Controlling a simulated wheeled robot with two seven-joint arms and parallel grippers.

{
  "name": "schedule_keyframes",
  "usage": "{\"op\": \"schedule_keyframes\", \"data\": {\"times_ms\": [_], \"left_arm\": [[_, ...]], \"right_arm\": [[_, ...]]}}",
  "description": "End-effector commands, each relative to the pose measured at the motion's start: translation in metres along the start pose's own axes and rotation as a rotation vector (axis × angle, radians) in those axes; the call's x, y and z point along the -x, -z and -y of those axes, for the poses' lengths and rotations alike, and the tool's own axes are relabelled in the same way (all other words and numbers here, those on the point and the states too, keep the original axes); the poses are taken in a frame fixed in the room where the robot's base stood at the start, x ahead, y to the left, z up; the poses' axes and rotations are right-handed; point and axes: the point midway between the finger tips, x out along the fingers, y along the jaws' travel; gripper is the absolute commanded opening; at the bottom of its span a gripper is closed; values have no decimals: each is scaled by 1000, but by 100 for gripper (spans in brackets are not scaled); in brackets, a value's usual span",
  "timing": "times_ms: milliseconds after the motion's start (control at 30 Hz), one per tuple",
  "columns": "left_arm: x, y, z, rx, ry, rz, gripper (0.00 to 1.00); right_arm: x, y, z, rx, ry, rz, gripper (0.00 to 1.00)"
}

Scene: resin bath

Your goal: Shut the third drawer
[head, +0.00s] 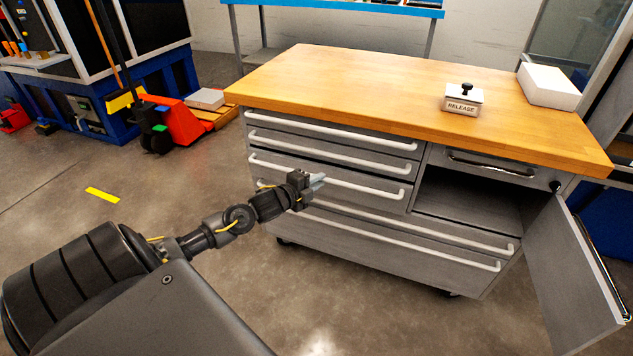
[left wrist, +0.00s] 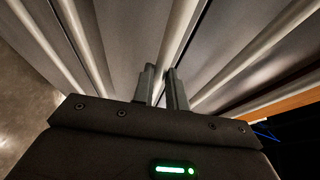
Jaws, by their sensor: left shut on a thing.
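The grey workbench cabinet (head: 470,272) has several drawers with long pale bar handles. The third drawer (head: 345,201) from the top of the left stack has its handle (head: 375,189) behind my left gripper (head: 319,180). My right gripper is not in view.
A hinged door (head: 575,275) hangs open at the cabinet's right, beside an open compartment (head: 468,198). The wooden top (head: 350,85) carries a RELEASE button box (head: 461,101) and a white block (head: 548,86). A red pallet truck (head: 178,117) stands behind left. Floor in front is clear.

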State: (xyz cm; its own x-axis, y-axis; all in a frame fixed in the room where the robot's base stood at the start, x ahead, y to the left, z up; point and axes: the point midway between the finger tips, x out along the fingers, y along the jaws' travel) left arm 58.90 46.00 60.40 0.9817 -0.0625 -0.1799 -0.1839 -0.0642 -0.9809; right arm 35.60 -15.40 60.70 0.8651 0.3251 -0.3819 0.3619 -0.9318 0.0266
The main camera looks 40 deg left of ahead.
Motion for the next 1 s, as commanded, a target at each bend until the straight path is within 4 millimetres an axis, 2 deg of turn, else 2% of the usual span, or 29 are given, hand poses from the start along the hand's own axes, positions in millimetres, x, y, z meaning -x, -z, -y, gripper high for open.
{"op": "schedule_keyframes", "data": {"times_ms": [267,500,533,700,1000], "left_arm": [[-22,-10,5,-1,1,2,0],[-24,-10,6,0,1,2,0],[-24,-10,6,0,1,2,16],[-23,-10,6,0,1,3,36],[-20,-10,5,0,-1,1,36]], "right_arm": [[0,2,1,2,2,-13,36],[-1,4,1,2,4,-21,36],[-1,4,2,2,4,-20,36],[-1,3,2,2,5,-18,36],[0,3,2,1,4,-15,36]]}}
